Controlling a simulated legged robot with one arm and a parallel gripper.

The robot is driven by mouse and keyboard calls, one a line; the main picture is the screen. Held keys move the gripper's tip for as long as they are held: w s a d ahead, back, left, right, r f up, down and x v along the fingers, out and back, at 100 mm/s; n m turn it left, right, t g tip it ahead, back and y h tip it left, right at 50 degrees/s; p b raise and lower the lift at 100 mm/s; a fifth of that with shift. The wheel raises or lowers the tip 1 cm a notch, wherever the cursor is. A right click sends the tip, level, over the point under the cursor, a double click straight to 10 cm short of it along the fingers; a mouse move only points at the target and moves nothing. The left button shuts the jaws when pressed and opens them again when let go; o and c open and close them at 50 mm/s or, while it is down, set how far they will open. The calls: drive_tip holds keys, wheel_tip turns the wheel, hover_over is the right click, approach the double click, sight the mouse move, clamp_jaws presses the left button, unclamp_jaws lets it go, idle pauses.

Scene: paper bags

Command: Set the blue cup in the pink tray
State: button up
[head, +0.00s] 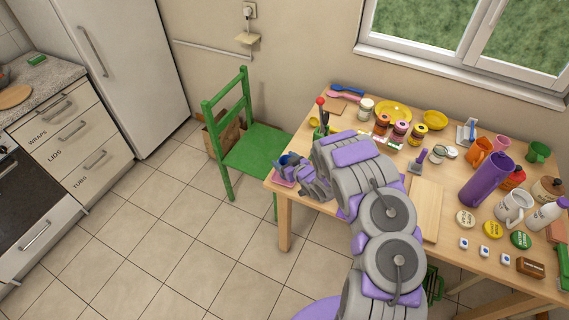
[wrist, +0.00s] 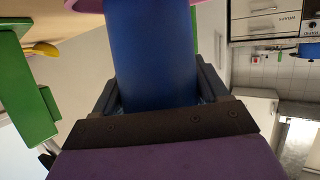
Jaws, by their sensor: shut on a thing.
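The blue cup (wrist: 155,50) fills the middle of the wrist view between the two fingers of my gripper (wrist: 158,92), which is shut on it. In the head view the cup (head: 287,159) shows only in part, at the near left corner of the wooden table, beside my gripper (head: 296,170). The pink tray (head: 283,181) is partly hidden under my gripper at that corner. Its pink edge (wrist: 88,4) also shows at the top of the wrist view, at the cup's far end. I cannot tell whether the cup touches the tray.
A green chair (head: 255,150) stands left of the wooden table (head: 285,195). A green holder with utensils (head: 321,127) is close behind my gripper. Jars, yellow dishes, mugs and a purple bottle (head: 486,180) crowd the table's back and right. A cutting board (head: 427,208) lies right of my arm.

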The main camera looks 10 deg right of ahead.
drive_tip(key=shift+f, duration=0.45)
drive_tip(key=shift+a+r, duration=0.1)
drive_tip(key=shift+a, duration=0.4)
drive_tip(key=o, duration=0.8)
drive_tip(key=shift+a, duration=0.1)
drive_tip(key=shift+o, duration=1.2)
drive_tip(key=shift+d, duration=0.45)
